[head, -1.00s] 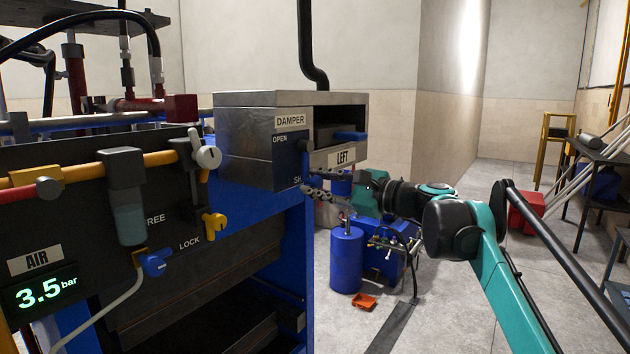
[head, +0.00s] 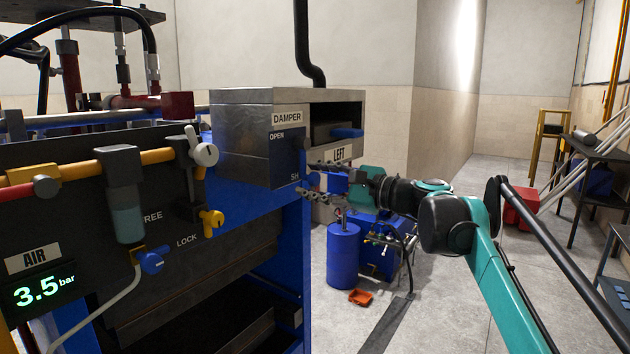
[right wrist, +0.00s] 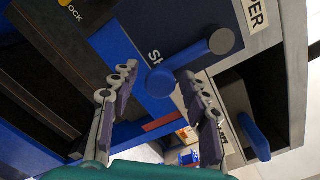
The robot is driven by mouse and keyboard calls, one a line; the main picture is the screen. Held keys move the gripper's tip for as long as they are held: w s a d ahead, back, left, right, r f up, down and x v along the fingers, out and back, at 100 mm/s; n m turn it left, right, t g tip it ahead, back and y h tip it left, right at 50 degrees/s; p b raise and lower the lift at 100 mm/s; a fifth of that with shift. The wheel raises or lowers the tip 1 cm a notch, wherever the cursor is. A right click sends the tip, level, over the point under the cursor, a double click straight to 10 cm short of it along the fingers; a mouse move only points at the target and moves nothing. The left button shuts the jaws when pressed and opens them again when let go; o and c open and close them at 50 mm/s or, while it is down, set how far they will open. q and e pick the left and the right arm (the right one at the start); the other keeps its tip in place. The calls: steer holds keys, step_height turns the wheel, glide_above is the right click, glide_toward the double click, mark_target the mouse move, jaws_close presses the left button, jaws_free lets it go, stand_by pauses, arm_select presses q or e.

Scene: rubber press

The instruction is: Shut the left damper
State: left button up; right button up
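The left damper (head: 240,135) is a grey metal box with a blue panel marked OPEN at the top and SH… lower down; the rest of that word is covered. The knob also shows in the head view (head: 313,179). My right gripper (head: 308,178) is open around the knob; in the right wrist view (right wrist: 158,88) the knob appears between the spread fingertips. Contact cannot be told. My left gripper is not in view.
A second blue handle (head: 347,133) sticks out of the box's open end, beside the LEFT label (head: 339,154). Left of the box are a yellow lock lever (head: 212,222) and the air gauge (head: 40,288). A blue drum (head: 342,258) stands on the floor below.

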steer(key=shift+d, duration=0.1)
steer(key=shift+s+d, duration=0.15)
steer(key=shift+d, duration=0.15)
steer(key=v, duration=1.1)
steer(key=shift+s, duration=0.15)
